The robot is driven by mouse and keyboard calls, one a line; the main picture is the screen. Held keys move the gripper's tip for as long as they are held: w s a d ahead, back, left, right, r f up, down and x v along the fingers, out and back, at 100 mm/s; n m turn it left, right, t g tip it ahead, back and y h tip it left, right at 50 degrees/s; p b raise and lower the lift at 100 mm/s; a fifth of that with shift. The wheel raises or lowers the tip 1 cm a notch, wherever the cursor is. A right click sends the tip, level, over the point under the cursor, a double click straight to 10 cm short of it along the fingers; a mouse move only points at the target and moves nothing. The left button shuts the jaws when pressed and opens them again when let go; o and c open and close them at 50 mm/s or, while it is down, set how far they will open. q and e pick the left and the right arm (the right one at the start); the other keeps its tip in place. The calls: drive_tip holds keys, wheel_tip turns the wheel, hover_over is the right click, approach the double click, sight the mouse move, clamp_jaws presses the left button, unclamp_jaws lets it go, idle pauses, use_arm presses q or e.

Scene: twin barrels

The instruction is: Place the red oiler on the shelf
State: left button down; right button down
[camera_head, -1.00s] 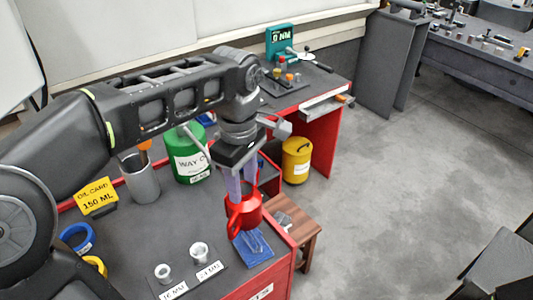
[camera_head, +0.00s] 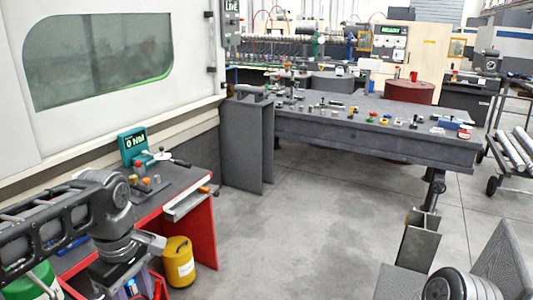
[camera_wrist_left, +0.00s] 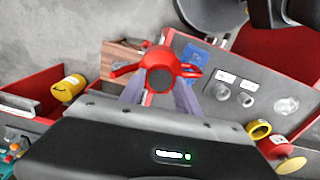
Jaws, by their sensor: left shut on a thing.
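My left gripper (camera_wrist_left: 160,90) is shut on the red oiler (camera_wrist_left: 160,68). In the left wrist view, its two purple-grey fingers grip the oiler's round body, with a spout and handle sticking out on either side. In the head view my left gripper (camera_head: 132,288) is at the bottom left edge and is cut off. Most of the oiler is out of the picture there. I cannot tell which surface is the shelf. My right gripper is not in view.
A workbench (camera_head: 400,145) with small parts stands at the back. A red-sided bench (camera_head: 202,235) with a teal readout (camera_head: 132,146) is at left, beside a yellow can (camera_head: 178,262). A dark red barrel (camera_head: 405,92) stands behind the workbench. The middle floor is clear.

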use_arm(q)
drive_tip(key=w+d+f+m, duration=0.3)
drive_tip(key=w+f+m, duration=0.1)
drive_tip(key=w+m, duration=0.2)
drive_tip(key=w+d+f+m, duration=0.3)
drive_tip(key=w+f+m, duration=0.2)
drive_tip(key=w+m, duration=0.2)
drive_tip(key=shift+w, duration=0.5)
drive_tip(key=s+f, duration=0.4)
drive_tip(key=f, duration=0.1)
